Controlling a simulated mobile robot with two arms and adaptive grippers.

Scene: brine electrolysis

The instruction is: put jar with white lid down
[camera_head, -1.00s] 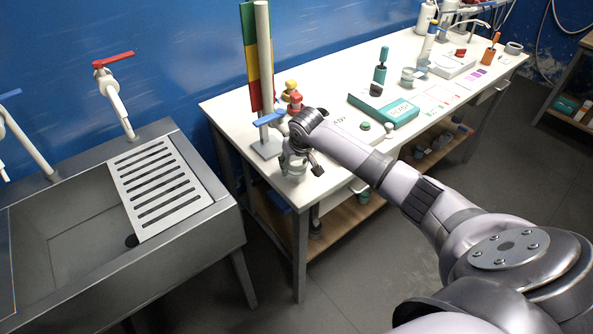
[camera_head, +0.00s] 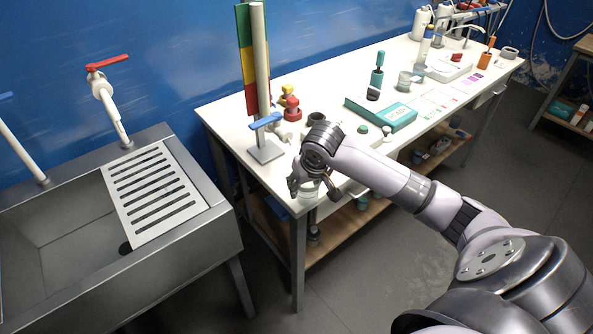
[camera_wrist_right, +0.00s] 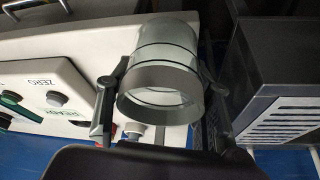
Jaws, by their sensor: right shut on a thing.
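My right gripper (camera_head: 314,190) is shut on a clear glass jar (camera_head: 306,196) at the near left corner of the white table. In the right wrist view the fingers of my right gripper (camera_wrist_right: 160,88) stand on both sides of the jar (camera_wrist_right: 168,55), which shows a grey ring at its near end. A white lid cannot be made out; the gripper partly hides the jar in the head view. I cannot tell whether the jar touches the tabletop. My left gripper is not in view.
The white table (camera_head: 225,112) carries a blue-handled stand (camera_head: 265,150), red and yellow capped items (camera_head: 291,110) and a teal box (camera_head: 381,113). A steel sink with a slotted grate (camera_head: 152,192) stands left of it. Some tabletop between stand and teal box is clear.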

